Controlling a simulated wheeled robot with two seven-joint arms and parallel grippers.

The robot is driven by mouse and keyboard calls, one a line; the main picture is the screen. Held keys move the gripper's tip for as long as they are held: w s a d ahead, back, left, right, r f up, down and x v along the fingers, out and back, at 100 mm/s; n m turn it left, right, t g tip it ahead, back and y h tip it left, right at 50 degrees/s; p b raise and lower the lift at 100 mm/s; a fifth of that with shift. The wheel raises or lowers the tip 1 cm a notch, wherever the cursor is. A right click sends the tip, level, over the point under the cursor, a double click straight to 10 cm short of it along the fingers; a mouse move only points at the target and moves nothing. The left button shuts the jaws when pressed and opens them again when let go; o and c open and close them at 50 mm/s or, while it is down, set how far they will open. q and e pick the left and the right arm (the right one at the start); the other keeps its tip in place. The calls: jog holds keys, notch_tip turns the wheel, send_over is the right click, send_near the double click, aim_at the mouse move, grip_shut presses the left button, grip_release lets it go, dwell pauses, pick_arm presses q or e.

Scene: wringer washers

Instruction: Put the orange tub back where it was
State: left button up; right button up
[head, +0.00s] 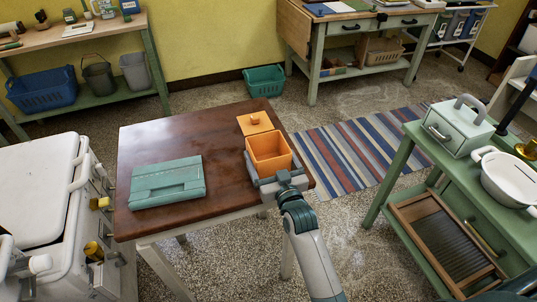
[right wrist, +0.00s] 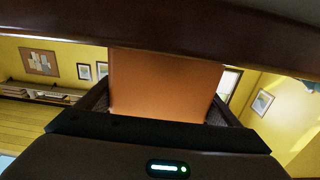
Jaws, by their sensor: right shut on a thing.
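The orange tub (head: 268,153) is a square, open-topped box at the right front edge of the brown wooden table (head: 140,151). It looks empty inside. My right gripper (head: 276,180) is shut on the tub's near side. In the right wrist view the tub's orange wall (right wrist: 165,85) fills the space between the two fingers. Whether the tub touches the table top cannot be told for sure. An orange lid (head: 255,123) with a small knob lies on the table just behind the tub. My left gripper is not in view.
A flat teal case (head: 168,182) lies on the table's left half. A white washer (head: 38,195) stands at the left. A green cart (head: 410,160) with a box and a white pot stands at the right. The table's back left is clear.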

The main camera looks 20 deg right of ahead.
aim_at(275, 169)
jog(key=shift+f, duration=0.15)
jog(key=o, duration=1.1)
jog(key=shift+s, duration=0.45)
jog(key=s+b, duration=0.1)
jog(key=s, duration=0.4)
jog(key=shift+s+d, duration=0.1)
jog(key=shift+d, duration=0.05)
jog(key=s+b, duration=0.1)
jog(key=s, duration=0.4)
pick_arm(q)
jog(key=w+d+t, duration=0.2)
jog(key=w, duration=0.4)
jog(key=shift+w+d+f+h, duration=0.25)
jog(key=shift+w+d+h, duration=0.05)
pick_arm(e)
jog(key=shift+s, duration=0.5)
